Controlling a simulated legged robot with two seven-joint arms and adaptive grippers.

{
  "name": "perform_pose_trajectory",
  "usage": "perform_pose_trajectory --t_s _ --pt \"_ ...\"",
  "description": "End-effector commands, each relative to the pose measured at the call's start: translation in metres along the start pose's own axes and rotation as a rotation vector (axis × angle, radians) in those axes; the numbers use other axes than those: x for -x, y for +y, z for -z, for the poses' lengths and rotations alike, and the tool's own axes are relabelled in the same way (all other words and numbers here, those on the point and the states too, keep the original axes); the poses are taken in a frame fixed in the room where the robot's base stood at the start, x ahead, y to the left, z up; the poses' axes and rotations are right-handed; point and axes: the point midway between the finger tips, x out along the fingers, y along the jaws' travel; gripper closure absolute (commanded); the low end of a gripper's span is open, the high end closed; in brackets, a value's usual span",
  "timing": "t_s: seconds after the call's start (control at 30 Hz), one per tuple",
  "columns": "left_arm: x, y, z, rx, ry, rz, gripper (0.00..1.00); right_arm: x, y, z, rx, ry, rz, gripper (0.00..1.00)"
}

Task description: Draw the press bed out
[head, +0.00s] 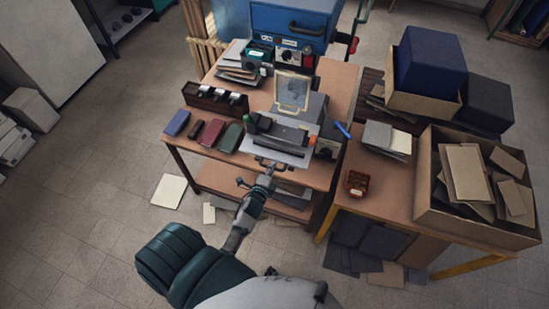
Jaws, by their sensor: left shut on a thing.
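The press (306,106) stands on the wooden table, with a pale framed plate (291,91) upright at its back. A dark bar with a green part at its left end and an orange part at its right end lies across its front. The pale grey press bed (268,150) shows at the front, below this bar. My left gripper (270,164) is at the bed's front edge and shut on it. The fingertips are small here, and the exact grip is hard to see. My right gripper is not in view.
Several coloured covers (228,138) lie left of the press, by a dark wooden rack (214,98). A blue machine (291,22) stands behind. On the right table are a small red-brown box (357,184) and a large carton (430,190). Open floor lies at the left.

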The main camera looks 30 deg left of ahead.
Motion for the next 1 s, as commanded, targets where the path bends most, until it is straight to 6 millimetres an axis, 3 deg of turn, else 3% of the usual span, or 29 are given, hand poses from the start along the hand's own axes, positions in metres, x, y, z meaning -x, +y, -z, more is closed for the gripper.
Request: perform_pose_trajectory --t_s 0.2,0.63,0.67,0.73,1.0 --pt "0.0108 0.0074 -0.0028 -0.001 -0.006 -0.012 1.00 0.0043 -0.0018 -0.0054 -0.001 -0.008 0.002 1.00" --pt "0.0130 0.0107 -0.0020 0.000 -0.005 -0.017 1.00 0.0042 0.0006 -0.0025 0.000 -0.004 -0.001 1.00" --pt "0.0130 0.0108 -0.0021 0.000 -0.005 -0.018 0.80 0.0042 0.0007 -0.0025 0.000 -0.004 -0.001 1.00" --pt "0.0128 0.0103 -0.0020 0.000 -0.005 -0.016 0.62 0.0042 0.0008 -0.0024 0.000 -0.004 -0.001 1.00" --pt "0.0119 0.0067 -0.0017 0.000 -0.004 -0.009 0.61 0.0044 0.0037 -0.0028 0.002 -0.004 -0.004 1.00"
